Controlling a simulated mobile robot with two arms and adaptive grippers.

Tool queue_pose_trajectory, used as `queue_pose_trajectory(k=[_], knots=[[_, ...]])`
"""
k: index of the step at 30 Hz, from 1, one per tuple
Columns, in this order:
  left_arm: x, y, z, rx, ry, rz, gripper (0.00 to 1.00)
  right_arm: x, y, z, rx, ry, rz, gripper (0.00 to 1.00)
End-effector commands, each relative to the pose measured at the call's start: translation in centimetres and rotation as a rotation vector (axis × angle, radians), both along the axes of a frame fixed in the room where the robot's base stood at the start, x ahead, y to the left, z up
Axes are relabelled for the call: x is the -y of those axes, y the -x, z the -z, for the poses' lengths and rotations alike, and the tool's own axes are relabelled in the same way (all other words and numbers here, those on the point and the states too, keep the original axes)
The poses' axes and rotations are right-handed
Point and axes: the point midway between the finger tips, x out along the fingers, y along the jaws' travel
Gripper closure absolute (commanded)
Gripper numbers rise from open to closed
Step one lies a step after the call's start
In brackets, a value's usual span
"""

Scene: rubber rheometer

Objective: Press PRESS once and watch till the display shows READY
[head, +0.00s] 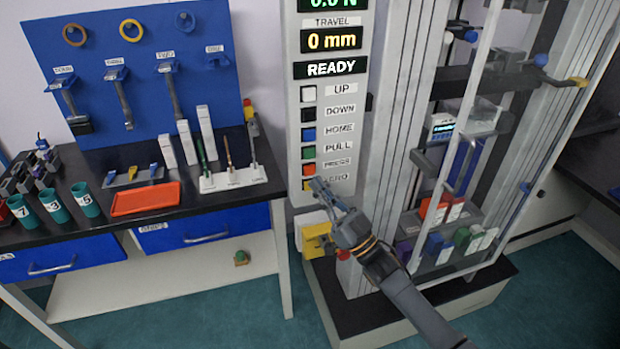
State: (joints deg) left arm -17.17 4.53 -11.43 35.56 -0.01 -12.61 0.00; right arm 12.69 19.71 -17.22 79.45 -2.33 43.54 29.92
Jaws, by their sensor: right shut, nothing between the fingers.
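The control panel (295,95) stands upright at the left of the machine's columns. Its display (331,68) reads READY, and the travel display (331,40) above it reads 0 mm. The red PRESS button (308,169) is in the lower part of the button column, between the green PULL button (308,152) and the yellow ZERO button (308,185). My right gripper (320,187) is shut and empty, with its tips just below and right of the PRESS button, by ZERO. I cannot tell whether it touches the panel. My left gripper is out of view.
A glass-fronted frame (480,130) with coloured blocks stands right of the panel. A yellow box with a red button (316,240) is below the panel. At left, a bench holds an orange tray (145,198), teal cups (53,205) and a blue tool board (140,70).

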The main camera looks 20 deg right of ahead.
Motion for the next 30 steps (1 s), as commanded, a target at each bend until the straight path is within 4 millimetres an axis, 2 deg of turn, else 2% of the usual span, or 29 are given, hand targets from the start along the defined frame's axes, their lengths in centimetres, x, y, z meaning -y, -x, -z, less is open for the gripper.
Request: queue_pose_trajectory(k=[1,8,30], knots=[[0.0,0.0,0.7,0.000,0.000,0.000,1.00,0.0,-0.5,0.3,0.001,0.000,0.001,1.00],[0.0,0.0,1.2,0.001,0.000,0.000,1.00,-0.1,-1.6,0.1,-0.002,-0.001,0.000,1.00],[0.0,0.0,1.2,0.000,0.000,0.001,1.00,-0.1,-1.6,0.0,-0.002,-0.001,0.000,1.00]])
